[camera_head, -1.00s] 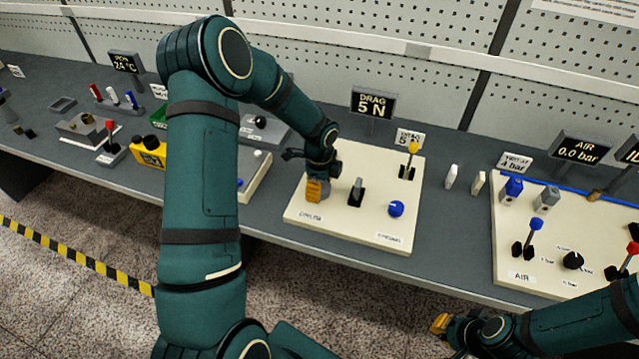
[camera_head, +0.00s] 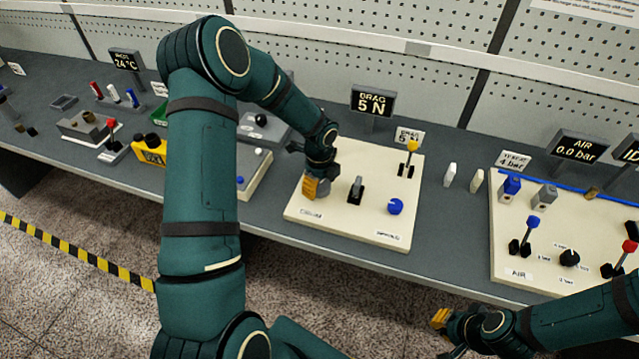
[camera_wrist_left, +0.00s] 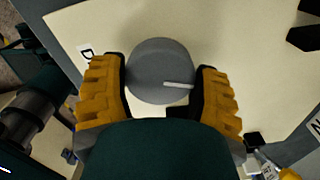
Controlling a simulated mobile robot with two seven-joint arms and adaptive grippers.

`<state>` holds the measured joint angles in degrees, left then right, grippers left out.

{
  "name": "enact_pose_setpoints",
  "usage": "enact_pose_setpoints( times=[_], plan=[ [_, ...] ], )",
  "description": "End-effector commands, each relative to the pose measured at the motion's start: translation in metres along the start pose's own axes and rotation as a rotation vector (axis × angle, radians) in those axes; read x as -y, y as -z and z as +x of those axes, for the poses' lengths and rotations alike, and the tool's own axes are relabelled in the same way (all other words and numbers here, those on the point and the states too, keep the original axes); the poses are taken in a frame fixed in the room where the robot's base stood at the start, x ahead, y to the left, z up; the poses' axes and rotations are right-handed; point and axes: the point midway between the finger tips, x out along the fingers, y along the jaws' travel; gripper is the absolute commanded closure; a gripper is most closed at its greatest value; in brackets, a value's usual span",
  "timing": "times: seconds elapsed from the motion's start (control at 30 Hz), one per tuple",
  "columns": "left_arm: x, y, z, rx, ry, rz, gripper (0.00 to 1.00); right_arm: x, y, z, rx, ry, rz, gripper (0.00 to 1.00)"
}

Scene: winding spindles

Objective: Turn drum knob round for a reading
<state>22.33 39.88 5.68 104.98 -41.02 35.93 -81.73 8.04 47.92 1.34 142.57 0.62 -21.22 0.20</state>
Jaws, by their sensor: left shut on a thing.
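The drum knob is a round grey knob (camera_wrist_left: 160,72) with a white pointer line toward the right of the left wrist view. My left gripper (camera_head: 316,188) is over the left part of the cream drag panel (camera_head: 350,222), pointing down. In the left wrist view its two yellow ribbed fingers (camera_wrist_left: 164,92) are shut on the knob from both sides. In the head view the gripper hides the knob. The drag display (camera_head: 372,103) reads 5 N. My right gripper (camera_head: 441,325) is low at the front, off the bench; its finger opening is unclear.
The drag panel also carries a black switch (camera_head: 357,189), a blue knob (camera_head: 396,207) and a yellow-tipped lever (camera_head: 411,158). The air panel (camera_head: 515,270) with levers and a black knob stands to the right. Two pale blocks (camera_head: 450,174) stand between the panels.

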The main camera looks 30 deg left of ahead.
Motion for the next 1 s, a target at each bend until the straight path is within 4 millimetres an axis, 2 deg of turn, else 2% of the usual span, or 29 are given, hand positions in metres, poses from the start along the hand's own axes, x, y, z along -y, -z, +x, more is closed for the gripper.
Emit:
enact_pose_setpoints(
  times=[0.07, 0.1, 0.17, 0.57, 0.67, 1.0],
  plan=[
    [0.000, 0.000, 0.000, 0.001, 0.001, 0.001, 0.71, 0.000, 0.000, 0.000, 0.000, 0.000, 0.000, 1.00],
    [0.000, 0.000, 0.000, 0.001, 0.001, 0.001, 0.22, 0.000, 0.000, 0.000, 0.000, 0.000, 0.000, 1.00],
    [0.000, 0.000, 0.000, 0.001, 0.001, 0.001, 0.01, 0.000, 0.000, 0.000, 0.000, 0.000, 0.000, 1.00],
    [0.000, 0.000, -0.005, 0.001, 0.001, -0.001, 0.01, 0.000, 0.000, 0.000, 0.000, 0.000, 0.000, 1.00],
    [0.001, -0.001, -0.016, 0.001, 0.003, -0.003, 0.01, 0.000, 0.000, 0.000, 0.000, 0.000, 0.000, 1.00],
    [0.001, -0.001, -0.084, 0.002, 0.004, -0.001, 0.01, 0.000, 0.000, 0.000, 0.000, 0.000, 0.000, 1.00]
  ],
)
